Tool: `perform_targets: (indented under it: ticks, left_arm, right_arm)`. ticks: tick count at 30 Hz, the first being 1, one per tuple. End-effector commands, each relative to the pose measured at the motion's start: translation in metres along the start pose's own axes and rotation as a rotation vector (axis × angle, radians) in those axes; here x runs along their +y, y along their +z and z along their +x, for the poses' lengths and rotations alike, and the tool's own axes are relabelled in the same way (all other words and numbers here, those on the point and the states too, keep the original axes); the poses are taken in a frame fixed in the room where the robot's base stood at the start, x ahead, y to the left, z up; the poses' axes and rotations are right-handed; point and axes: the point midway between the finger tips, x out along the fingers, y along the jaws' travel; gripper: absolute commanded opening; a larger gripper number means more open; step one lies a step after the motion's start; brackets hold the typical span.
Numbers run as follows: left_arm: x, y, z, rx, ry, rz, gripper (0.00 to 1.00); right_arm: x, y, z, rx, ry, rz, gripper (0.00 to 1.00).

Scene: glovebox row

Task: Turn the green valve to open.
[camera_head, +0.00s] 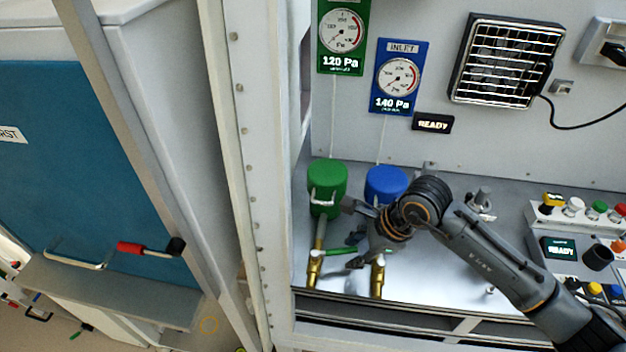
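The green valve shows as a green lever handle (340,250) lying roughly sideways beside the left brass pipe fitting (314,268), below the green canister (327,178). My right gripper (350,233) reaches in from the right, in front of the blue canister (386,178). Its two fingers are spread, one above the lever and one near its lower right end. Whether a finger touches the lever cannot be told. The gripper holds nothing that I can see. A second brass fitting (377,278) stands below the gripper; its handle is hidden. My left gripper is not in view.
A green gauge (341,36) reads 120 Pa and a blue INLET gauge (399,76) reads 140 Pa. A READY sign (432,123) is on the back wall. A control panel (580,220) stands right. A white frame post (245,180) bounds the left side.

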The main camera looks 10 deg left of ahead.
Motion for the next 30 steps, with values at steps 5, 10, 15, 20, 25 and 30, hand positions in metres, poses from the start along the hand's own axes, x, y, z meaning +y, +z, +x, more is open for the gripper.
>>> perform_targets:
  ticks: [5, 10, 15, 20, 25, 30]
  left_arm:
    - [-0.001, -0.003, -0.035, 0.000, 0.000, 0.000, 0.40]
    - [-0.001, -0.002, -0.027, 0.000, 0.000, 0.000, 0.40]
    - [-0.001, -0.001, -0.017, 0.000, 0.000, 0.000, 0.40]
    - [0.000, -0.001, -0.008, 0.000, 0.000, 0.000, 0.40]
    - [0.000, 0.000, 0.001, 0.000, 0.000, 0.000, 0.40]
    - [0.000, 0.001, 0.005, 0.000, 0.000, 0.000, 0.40]
  right_arm:
    - [0.010, 0.006, -0.007, 0.020, -0.038, 0.105, 0.36]
    - [0.012, 0.003, -0.019, 0.028, -0.065, 0.139, 0.36]
    - [0.014, 0.003, -0.049, 0.030, -0.064, 0.137, 0.36]
    - [0.016, 0.004, -0.081, 0.030, -0.064, 0.135, 0.36]
    - [0.017, 0.005, -0.116, 0.029, -0.064, 0.137, 0.36]
    - [0.025, 0.017, -0.136, -0.019, -0.043, 0.141, 0.36]
